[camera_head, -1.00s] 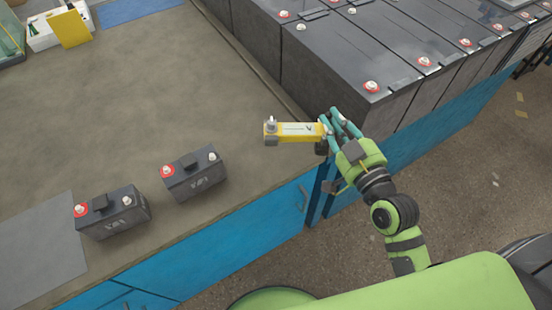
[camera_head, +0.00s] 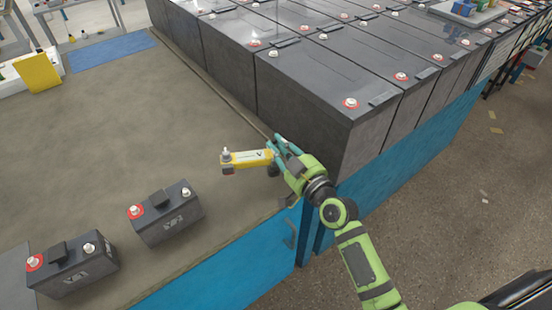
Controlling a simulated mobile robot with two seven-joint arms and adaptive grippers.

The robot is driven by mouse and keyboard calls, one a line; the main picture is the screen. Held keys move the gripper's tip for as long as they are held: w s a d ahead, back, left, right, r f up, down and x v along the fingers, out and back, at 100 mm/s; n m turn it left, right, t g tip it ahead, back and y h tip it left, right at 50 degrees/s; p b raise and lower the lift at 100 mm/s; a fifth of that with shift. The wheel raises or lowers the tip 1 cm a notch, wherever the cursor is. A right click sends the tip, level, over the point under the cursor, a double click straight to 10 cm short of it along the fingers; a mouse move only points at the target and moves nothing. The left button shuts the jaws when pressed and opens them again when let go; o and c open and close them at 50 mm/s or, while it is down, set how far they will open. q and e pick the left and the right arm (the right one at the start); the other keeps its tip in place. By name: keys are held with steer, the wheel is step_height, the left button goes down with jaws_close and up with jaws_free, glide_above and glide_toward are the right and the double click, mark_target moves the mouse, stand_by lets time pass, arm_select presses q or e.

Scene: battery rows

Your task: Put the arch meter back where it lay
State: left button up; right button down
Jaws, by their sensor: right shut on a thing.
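The arch meter (camera_head: 245,158) is a yellow bar with a white label and a metal knob at its left end. My right gripper (camera_head: 279,153) is shut on its right end and holds it roughly level, its free end pointing left. It appears to be above the brown bench top, by the near corner of the large batteries. I cannot tell its exact height. My left gripper is not in view.
Two small dark batteries (camera_head: 165,212) (camera_head: 73,266) stand at the bench's front edge. Large dark batteries (camera_head: 300,85) fill the right side. A blue mat (camera_head: 110,50) and a yellow panel (camera_head: 38,72) are at the back left. The bench's middle (camera_head: 130,130) is clear.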

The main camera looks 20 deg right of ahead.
steer(key=shift+w+a+f, duration=0.1)
steer(key=shift+w+a, duration=0.1)
steer(key=shift+a, duration=0.05)
steer(key=shift+f+b, duration=0.9)
steer(key=shift+f, duration=1.2)
steer(key=c, duration=1.2)
jaws_free()
steer(key=shift+f, duration=0.1)
steer(key=shift+s, duration=0.15)
steer(key=b+v, duration=0.1)
steer(key=v, duration=1)
steer(key=shift+s, duration=0.4)
steer(key=shift+d, duration=0.1)
